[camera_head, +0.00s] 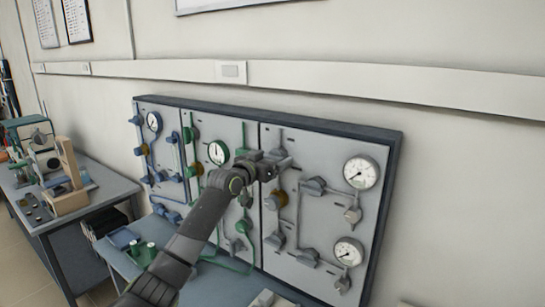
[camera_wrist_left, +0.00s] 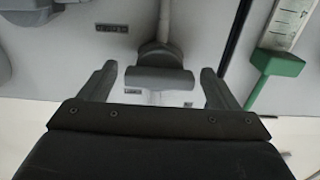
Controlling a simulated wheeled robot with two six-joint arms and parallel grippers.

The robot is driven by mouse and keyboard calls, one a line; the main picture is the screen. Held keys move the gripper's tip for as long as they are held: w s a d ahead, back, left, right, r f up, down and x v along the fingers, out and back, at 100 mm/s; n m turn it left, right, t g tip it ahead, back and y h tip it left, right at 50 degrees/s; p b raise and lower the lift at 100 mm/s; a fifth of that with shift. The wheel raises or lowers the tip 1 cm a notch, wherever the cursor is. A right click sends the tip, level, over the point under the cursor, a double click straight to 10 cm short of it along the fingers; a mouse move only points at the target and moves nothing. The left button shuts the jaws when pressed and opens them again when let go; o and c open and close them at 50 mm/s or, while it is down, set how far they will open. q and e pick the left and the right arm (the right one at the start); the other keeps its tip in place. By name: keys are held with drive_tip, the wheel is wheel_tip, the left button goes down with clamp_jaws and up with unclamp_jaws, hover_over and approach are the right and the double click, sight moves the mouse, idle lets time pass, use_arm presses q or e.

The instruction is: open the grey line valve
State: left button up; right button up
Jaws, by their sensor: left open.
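The grey line is on the right section of the wall panel (camera_head: 310,210). In the left wrist view a grey valve with a bar-shaped handle (camera_wrist_left: 160,79) sits on a grey pipe, between the two fingers of my left gripper (camera_wrist_left: 158,88). The fingers are open, with a gap on each side of the handle. In the head view my left gripper (camera_head: 274,163) is at the upper left of the grey section, and it hides much of the valve there. My right gripper is not in view.
Gauges (camera_head: 360,172) and several valves crowd the panel. A bench (camera_head: 215,285) stands below it, with green parts (camera_head: 143,252). Another table (camera_head: 105,190) is at left.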

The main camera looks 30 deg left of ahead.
use_arm(q)
drive_tip(key=shift+w, duration=0.25)
